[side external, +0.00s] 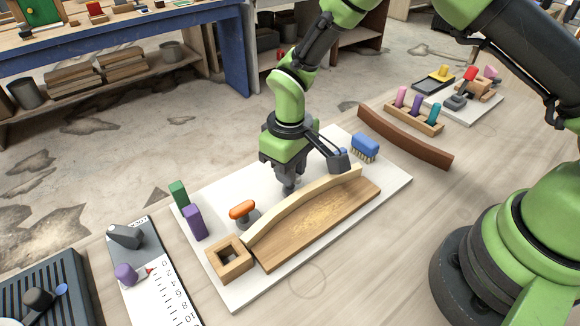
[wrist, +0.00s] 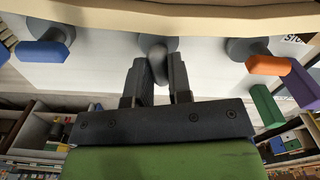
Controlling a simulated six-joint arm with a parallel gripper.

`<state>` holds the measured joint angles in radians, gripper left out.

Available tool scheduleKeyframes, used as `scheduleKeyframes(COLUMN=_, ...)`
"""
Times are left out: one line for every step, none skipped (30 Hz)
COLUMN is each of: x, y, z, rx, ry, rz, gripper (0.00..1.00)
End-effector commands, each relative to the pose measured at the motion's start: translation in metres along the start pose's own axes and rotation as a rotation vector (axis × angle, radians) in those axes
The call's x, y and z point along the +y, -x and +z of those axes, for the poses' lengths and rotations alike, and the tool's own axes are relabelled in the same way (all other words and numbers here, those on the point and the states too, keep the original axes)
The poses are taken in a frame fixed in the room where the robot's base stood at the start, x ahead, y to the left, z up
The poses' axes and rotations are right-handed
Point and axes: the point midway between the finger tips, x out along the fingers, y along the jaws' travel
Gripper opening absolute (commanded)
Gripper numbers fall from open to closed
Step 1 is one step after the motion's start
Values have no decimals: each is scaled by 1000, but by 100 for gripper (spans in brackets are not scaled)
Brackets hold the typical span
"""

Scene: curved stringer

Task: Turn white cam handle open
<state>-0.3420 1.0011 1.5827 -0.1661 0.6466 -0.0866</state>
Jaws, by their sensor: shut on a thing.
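The white cam handle (wrist: 158,53) shows as a pale grey piece between my fingers in the wrist view, on a round grey base; in the side view my gripper hides most of it. My gripper (side external: 289,188) points down at the board and is shut on this handle; its dark fingers (wrist: 161,75) stand on either side of it. The curved pale stringer strip (side external: 310,202) runs beside my gripper, along a brown wooden form. An orange cam handle (side external: 242,209) sits to the left, also in the wrist view (wrist: 267,65). A blue cam handle (wrist: 42,51) is on the other side.
The white board (side external: 327,244) also bears a square wooden block with a hole (side external: 230,260), green (side external: 178,194) and purple (side external: 194,222) blocks, and a blue brush (side external: 365,147). A dark curved strip (side external: 405,137) lies behind right. Bare table lies in front of the board.

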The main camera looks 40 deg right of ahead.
Motion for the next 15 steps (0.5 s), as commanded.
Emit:
scheduleKeyframes(x=0, y=0, z=0, rx=-1, ry=40, rz=0, gripper=0)
scheduleKeyframes(x=0, y=0, z=0, rx=-1, ry=69, rz=0, gripper=0)
scheduleKeyframes(x=0, y=0, z=0, rx=-1, ry=106, rz=0, gripper=0)
scheduleKeyframes(x=0, y=0, z=0, rx=-1, ry=135, rz=0, gripper=0)
scheduleKeyframes(x=0, y=0, z=0, rx=-1, ry=164, rz=0, gripper=0)
scheduleKeyframes(x=0, y=0, z=0, rx=-1, ry=202, rz=0, gripper=0)
scheduleKeyframes(x=0, y=0, z=0, rx=-1, ry=230, rz=0, gripper=0)
scheduleKeyframes(x=0, y=0, z=0, rx=-1, ry=259, rz=0, gripper=0)
scheduleKeyframes(x=0, y=0, z=0, rx=-1, ry=297, rz=0, gripper=0)
scheduleKeyframes(x=0, y=0, z=0, rx=-1, ry=326, rz=0, gripper=0)
scheduleKeyframes(x=0, y=0, z=0, rx=-1, ry=354, rz=0, gripper=0)
scheduleKeyframes(x=0, y=0, z=0, rx=-1, ry=392, rz=0, gripper=0)
scheduleKeyframes(x=0, y=0, z=0, rx=-1, ry=420, rz=0, gripper=0)
scheduleKeyframes(x=0, y=0, z=0, rx=-1, ry=449, rz=0, gripper=0)
scheduleKeyframes(x=0, y=0, z=0, rx=-1, ry=487, rz=0, gripper=0)
